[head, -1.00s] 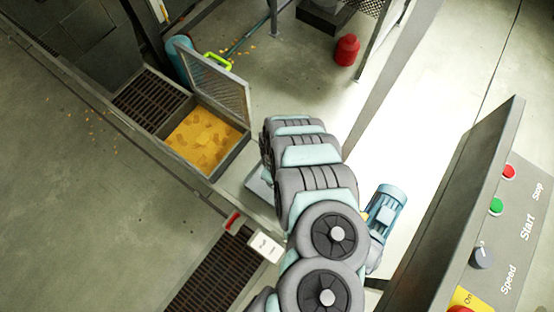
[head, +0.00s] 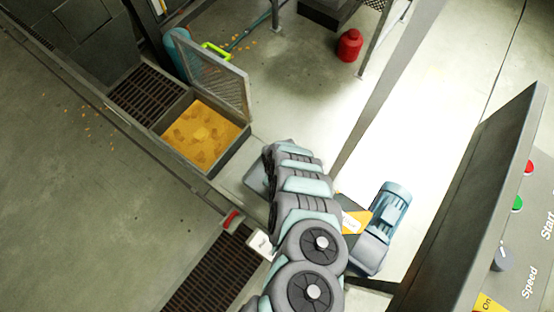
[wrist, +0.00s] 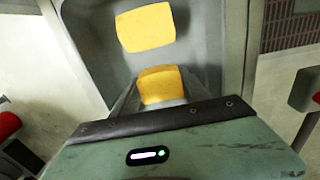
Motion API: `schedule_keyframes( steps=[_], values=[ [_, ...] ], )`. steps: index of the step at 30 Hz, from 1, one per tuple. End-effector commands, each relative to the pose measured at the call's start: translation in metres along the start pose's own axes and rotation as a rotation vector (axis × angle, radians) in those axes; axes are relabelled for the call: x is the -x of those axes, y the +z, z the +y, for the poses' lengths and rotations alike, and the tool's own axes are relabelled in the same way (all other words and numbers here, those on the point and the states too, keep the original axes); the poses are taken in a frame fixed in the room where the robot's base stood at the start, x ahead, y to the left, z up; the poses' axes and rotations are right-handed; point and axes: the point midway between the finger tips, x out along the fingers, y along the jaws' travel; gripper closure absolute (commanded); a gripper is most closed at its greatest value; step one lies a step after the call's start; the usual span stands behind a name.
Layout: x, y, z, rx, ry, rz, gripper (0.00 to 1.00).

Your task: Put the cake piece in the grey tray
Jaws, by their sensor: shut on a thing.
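In the wrist view, a yellow cake piece (wrist: 160,85) is between the fingers of my gripper (wrist: 157,96), which is shut on it. A second yellow piece (wrist: 145,27) lies in the grey tray (wrist: 205,72) just beyond it. The held piece appears over the tray; I cannot tell whether it touches the tray floor. In the head view, my arm hides the gripper and held piece. A grey edge that looks like the tray (head: 255,176) shows left of the arm.
An open box of yellow-brown material (head: 201,135) has a raised mesh lid (head: 222,82). A blue motor (head: 389,208) stands right of my arm, and a control panel (head: 480,205) is at the far right. A red container (head: 349,46) stands on the floor behind.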

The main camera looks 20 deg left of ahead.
Motion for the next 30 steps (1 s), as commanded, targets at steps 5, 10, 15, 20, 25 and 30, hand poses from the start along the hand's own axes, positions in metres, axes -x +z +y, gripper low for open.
schedule_keyframes(
  steps=[5, 10, 15, 20, 25, 30],
  values=[
    [-0.002, 0.0, 0.0, 0.0, 0.0, 0.0, 0.87],
    [-0.002, 0.0, 0.0, 0.0, -0.001, -0.001, 0.38],
    [-0.002, 0.0, 0.0, 0.0, -0.001, -0.001, 0.26],
    [-0.002, 0.0, -0.001, 0.0, -0.001, -0.001, 0.26],
    [0.004, 0.0, 0.0, 0.001, -0.001, -0.001, 0.26],
    [0.026, 0.001, -0.001, 0.003, -0.003, -0.004, 0.26]
  ],
)
